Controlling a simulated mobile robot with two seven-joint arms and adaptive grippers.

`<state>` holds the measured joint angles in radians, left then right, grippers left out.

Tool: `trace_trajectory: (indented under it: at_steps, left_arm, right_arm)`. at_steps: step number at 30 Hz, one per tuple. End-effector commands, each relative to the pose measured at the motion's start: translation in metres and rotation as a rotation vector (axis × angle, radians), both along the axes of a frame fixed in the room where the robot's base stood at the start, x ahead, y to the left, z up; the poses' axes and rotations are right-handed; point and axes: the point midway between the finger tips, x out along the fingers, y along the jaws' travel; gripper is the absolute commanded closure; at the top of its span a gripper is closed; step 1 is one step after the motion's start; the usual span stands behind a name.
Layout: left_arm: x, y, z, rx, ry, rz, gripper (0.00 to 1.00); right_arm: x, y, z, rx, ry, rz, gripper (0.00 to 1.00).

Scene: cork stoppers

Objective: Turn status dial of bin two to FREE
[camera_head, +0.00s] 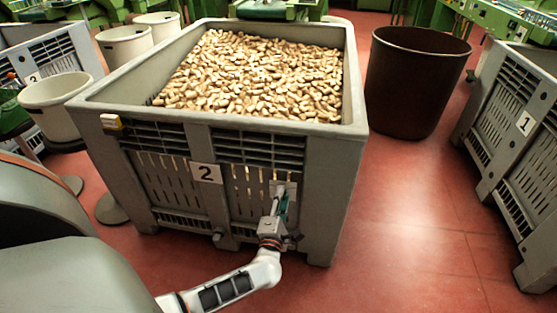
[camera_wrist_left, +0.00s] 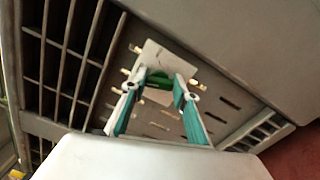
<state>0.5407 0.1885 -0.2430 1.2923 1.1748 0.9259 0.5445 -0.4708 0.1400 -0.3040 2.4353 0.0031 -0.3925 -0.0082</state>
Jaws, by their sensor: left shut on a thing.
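Bin two (camera_head: 345,165) is a large grey plastic crate with a white plate marked 2 (camera_head: 206,173) on its front wall. A pale status plate (camera_head: 291,187) sits on the front wall to the right of that number. In the left wrist view the status plate (camera_wrist_left: 178,68) shows tilted, with a green patch between my fingers. My left gripper (camera_head: 279,203) is at this plate, and its teal-padded fingers (camera_wrist_left: 160,84) are shut on the dial there. The fingers and the small picture hide most of the dial, so its pointer and lettering cannot be read. My right gripper is out of view.
Bin two is full of cork stoppers (camera_head: 255,75). A dark brown drum (camera_head: 408,85) stands to its right, and bin one (camera_head: 510,125) farther right. Pale tubs (camera_head: 58,100) stand at the left. Red floor (camera_head: 400,235) is clear at the front right.

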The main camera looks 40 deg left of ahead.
Motion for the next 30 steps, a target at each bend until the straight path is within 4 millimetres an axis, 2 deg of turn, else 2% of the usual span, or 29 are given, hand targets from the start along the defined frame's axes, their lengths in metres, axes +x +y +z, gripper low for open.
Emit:
trace_trajectory:
  at_steps: [1, 12, 30]
  left_arm:
    - [0.002, -0.001, 0.005, 0.032, 0.015, 0.001, 0.93]
    - [0.000, 0.000, 0.000, 0.217, 0.132, 0.001, 0.93]
    - [-0.001, 0.000, -0.003, 0.273, 0.169, -0.001, 0.93]
  right_arm:
    - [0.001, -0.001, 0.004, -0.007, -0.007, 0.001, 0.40]
    - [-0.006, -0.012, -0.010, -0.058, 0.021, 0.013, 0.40]
    - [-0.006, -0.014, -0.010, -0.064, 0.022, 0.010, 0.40]
